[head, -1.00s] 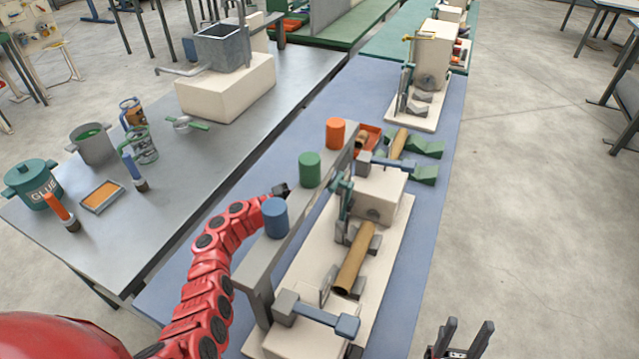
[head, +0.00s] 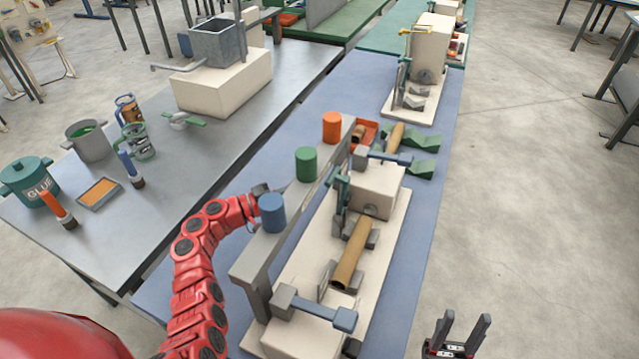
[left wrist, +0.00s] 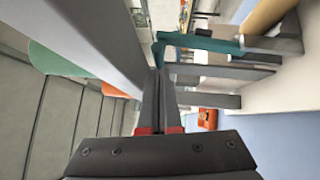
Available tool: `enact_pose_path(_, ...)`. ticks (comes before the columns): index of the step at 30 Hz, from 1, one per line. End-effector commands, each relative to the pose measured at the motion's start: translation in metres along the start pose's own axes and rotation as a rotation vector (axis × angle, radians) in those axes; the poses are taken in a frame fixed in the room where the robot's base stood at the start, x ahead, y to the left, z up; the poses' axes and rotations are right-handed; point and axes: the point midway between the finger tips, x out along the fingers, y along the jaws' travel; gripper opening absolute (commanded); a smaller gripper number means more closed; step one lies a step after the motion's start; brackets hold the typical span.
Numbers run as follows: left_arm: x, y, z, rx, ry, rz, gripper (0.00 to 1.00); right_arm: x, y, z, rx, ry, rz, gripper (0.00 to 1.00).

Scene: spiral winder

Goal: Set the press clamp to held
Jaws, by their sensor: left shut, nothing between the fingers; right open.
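The winding machine on the blue table carries a teal upright lever part (head: 341,192), probably the press clamp; its setting cannot be read. In the left wrist view a teal bar (left wrist: 200,43) shows just beyond and right of my fingertips, apparently without contact. My left gripper (left wrist: 157,78) is shut and empty, beside the grey rail (left wrist: 85,40). In the head view my left gripper (head: 275,189) is small, at the rail behind the blue spool (head: 271,213). My right gripper (head: 458,328) is open and empty, right of the table. A brown tube (head: 351,252) lies in the machine's cradle.
Green (head: 306,164) and orange (head: 331,127) spools stand along the rail. Blue-handled levers (head: 322,311) sit at both ends of the machine. A grey table (head: 150,215) on the left holds pots and brushes. The floor on the right (head: 530,200) is clear.

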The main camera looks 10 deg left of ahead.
Motion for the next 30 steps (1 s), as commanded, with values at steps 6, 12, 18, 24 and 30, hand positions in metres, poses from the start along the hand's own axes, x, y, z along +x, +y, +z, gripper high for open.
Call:
enact_pose_path(6, -0.057, -0.004, -0.002, 0.004, 0.004, -0.002, 0.0, -0.019, -0.001, 0.003, 0.0, 0.0, 0.0, 0.5)
enact_pose_path(12, -0.096, -0.003, -0.001, 0.003, 0.001, -0.002, 0.0, -0.029, -0.002, 0.005, 0.0, 0.0, 0.0, 0.5)
enact_pose_path(18, -0.116, -0.001, -0.001, 0.001, 0.001, -0.001, 0.0, -0.033, -0.002, 0.006, 0.0, 0.0, 0.0, 0.5)
enact_pose_path(24, -0.12, 0.0, -0.001, 0.001, 0.0, -0.001, 0.0, -0.033, -0.002, 0.005, 0.0, 0.0, 0.0, 0.5)
enact_pose_path(30, -0.119, 0.001, 0.0, 0.001, -0.001, -0.001, 0.0, -0.032, -0.002, 0.005, 0.0, 0.0, 0.0, 0.41)
